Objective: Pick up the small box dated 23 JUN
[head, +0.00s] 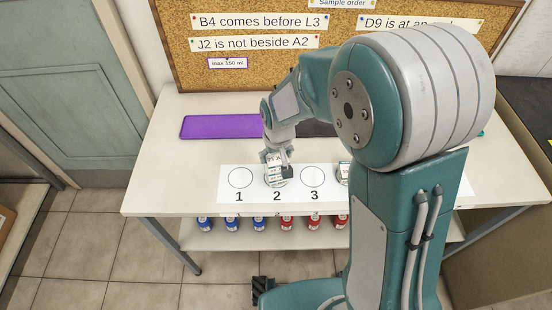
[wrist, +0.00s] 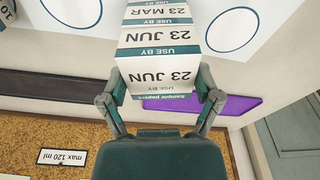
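The small box dated 23 JUN (wrist: 158,76) is white with teal bands and shows the date on two faces in the wrist view. It sits directly against a box dated 23 MAR (wrist: 158,14), seemingly on top of it. My gripper (wrist: 160,88) has one finger at each side of the 23 JUN box. The fingers overlap its edges, and I cannot tell whether they press on it. In the head view my gripper (head: 277,155) is over the boxes at circle 2, which it partly hides.
A white strip (head: 258,194) with numbered circles lies on the table; circles 1 (head: 240,178) and 3 (head: 313,177) are empty. Another white item (head: 343,172) stands right of circle 3, partly hidden by my arm. A purple mat (head: 220,127) lies behind. Blue and red-labelled bottles (head: 231,224) stand on the lower shelf.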

